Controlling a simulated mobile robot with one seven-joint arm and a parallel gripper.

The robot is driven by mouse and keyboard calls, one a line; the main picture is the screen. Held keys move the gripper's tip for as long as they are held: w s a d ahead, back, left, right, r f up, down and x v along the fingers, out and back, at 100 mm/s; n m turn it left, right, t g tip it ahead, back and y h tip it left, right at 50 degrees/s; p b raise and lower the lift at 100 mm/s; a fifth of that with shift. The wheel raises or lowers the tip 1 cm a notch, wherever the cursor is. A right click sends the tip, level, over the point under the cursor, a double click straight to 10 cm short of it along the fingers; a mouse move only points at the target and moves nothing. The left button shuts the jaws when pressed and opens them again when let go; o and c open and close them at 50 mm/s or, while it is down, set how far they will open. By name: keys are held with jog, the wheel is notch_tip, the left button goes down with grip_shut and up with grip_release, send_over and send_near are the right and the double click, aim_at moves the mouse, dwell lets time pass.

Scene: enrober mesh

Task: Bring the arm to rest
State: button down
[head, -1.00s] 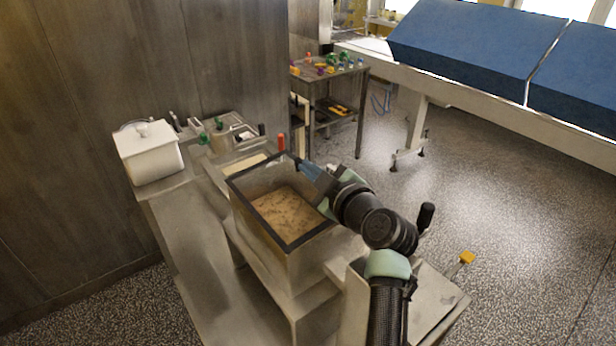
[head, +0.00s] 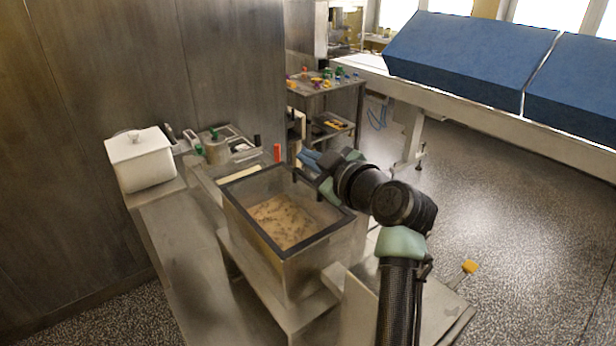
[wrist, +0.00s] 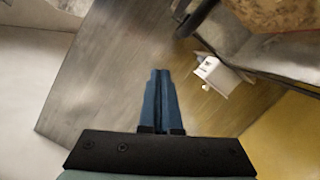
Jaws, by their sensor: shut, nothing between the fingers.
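My gripper (head: 308,159) is at the end of my dark arm in the head view, above the far right edge of the open machine tank. Its blue fingers point left and are closed together with nothing between them. The closed fingers also show in the wrist view (wrist: 160,100). The tank (head: 238,220) has a dark rim and holds a brown mass with a rough surface. My gripper looks apart from the rim, but the exact gap cannot be told.
A white lidded box (head: 142,165) stands at the left on the machine. A small cart (head: 335,85) with coloured items stands behind. A conveyor with blue covers (head: 470,55) runs along the right. A yellow-orange knob (head: 469,267) sticks out at lower right. Speckled floor at right is clear.

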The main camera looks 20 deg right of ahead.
jog(key=s+a+r+m+t+h+b, duration=0.1)
jog(key=s+a+r+m+t, duration=0.15)
jog(key=a+r, duration=0.45)
jog(key=s+a+r+m+t+h, duration=0.1)
jog(key=s+a+r+t, duration=0.25)
jog(key=r, duration=0.85)
jog(key=s+a+r+m+t, duration=0.2)
jog(key=s+a+r, duration=0.2)
jog(key=s, duration=0.5)
jog(key=s+a+r+m+t+h, duration=0.1)
jog(key=s+a+r+m+t, duration=0.2)
jog(key=s+r, duration=0.4)
jog(key=s+a, duration=0.1)
jog(key=s, duration=0.2)
jog(key=shift+r+t, duration=0.3)
jog(key=shift+r, duration=0.1)
